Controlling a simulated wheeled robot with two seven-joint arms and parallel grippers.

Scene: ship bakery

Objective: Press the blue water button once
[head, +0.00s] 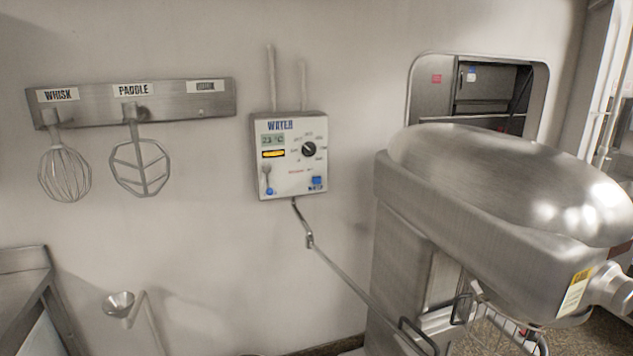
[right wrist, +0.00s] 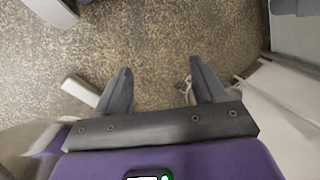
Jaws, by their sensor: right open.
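The water panel (head: 290,155) is a pale box on the wall, marked WATER, near the middle of the head view. A dial, a small display reading about 23 °C and a blue-tipped lever are also on the panel. Neither gripper shows in the head view. My right gripper (right wrist: 158,92) shows in the right wrist view, with its two dark fingers apart and nothing between them. It points at a speckled floor, and the panel is not in that view.
A large steel mixer (head: 500,190) stands to the right of the panel. A whisk (head: 64,172) and a paddle (head: 139,167) hang from a wall rack (head: 180,103) at left. A metal pipe (head: 345,278) runs down from the panel. The wall before the panel looks clear.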

